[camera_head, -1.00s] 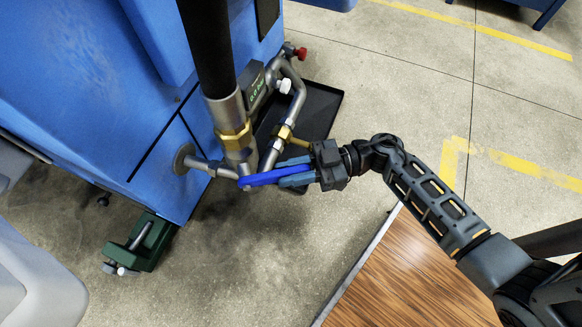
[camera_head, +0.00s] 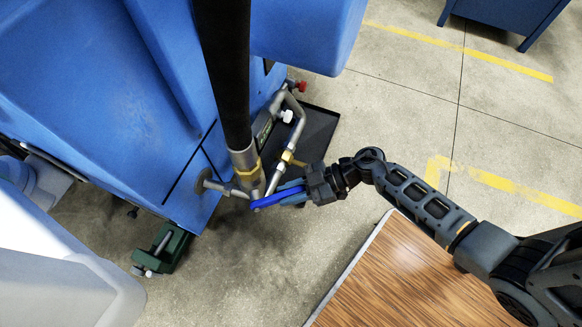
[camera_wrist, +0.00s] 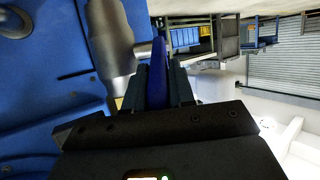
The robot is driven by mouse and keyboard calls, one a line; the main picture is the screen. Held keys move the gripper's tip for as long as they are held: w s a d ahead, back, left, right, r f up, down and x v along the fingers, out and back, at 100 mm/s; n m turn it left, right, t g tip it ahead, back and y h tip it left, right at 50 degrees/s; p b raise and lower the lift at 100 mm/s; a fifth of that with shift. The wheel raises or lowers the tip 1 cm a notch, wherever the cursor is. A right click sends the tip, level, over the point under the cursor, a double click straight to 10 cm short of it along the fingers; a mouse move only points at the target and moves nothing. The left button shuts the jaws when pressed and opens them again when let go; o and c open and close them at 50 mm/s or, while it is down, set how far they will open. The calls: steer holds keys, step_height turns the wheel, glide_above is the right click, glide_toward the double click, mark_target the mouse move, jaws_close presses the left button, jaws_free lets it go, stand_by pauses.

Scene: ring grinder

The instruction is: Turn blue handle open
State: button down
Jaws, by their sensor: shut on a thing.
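The blue handle (camera_head: 275,199) sticks out from the pipe valve at the lower front of the blue machine, pointing right and slightly up in the head view. My gripper (camera_head: 292,193) reaches in from the right and is shut on the handle. In the wrist view the blue handle (camera_wrist: 156,75) stands upright between the two dark fingers of my gripper (camera_wrist: 157,85). A grey metal pipe (camera_wrist: 110,40) is just left of it. The handle's far end is partly hidden by the fingers.
The blue machine (camera_head: 150,110) fills the left, with a thick black hose (camera_head: 225,70) coming down to the valve. Bent grey pipes (camera_head: 290,130) with a red knob (camera_head: 302,86) stand behind the handle. A wooden tabletop (camera_head: 400,280) lies below my arm. A green foot (camera_head: 165,247) is at lower left.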

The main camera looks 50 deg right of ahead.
mark_target(280, 195)
steer(key=shift+w+a+r+g+h+p, duration=0.15)
steer(key=shift+r+g+h+p, duration=0.35)
steer(key=shift+p, duration=1.2)
steer(key=shift+a+r+g+h+p, duration=0.15)
steer(key=shift+r+p, duration=0.6)
steer(key=shift+p, duration=0.9)
steer(key=r+g+h+p, duration=0.1)
steer(key=p, duration=0.4)
steer(key=w+a+r+g+h+p, duration=0.1)
steer(key=h+p, duration=0.1)
steer(key=p, duration=0.4)
steer(key=shift+a, duration=0.2)
steer(key=w+a+r+g+h+p, duration=0.1)
steer(key=p, duration=0.5)
steer(key=shift+a+h, duration=0.15)
steer(key=shift+h, duration=0.2)
steer(key=shift+w+a+g+h+p, duration=0.25)
steer(key=shift+g+h+p, duration=0.2)
steer(key=shift+p, duration=0.8)
steer(key=shift+w+a+f+g+h+p, duration=0.15)
steer(key=shift+g+h+p, duration=0.15)
steer(key=shift+p, duration=0.15)
steer(key=c, duration=1)
jaws_free()
steer(key=shift+c, duration=0.2)
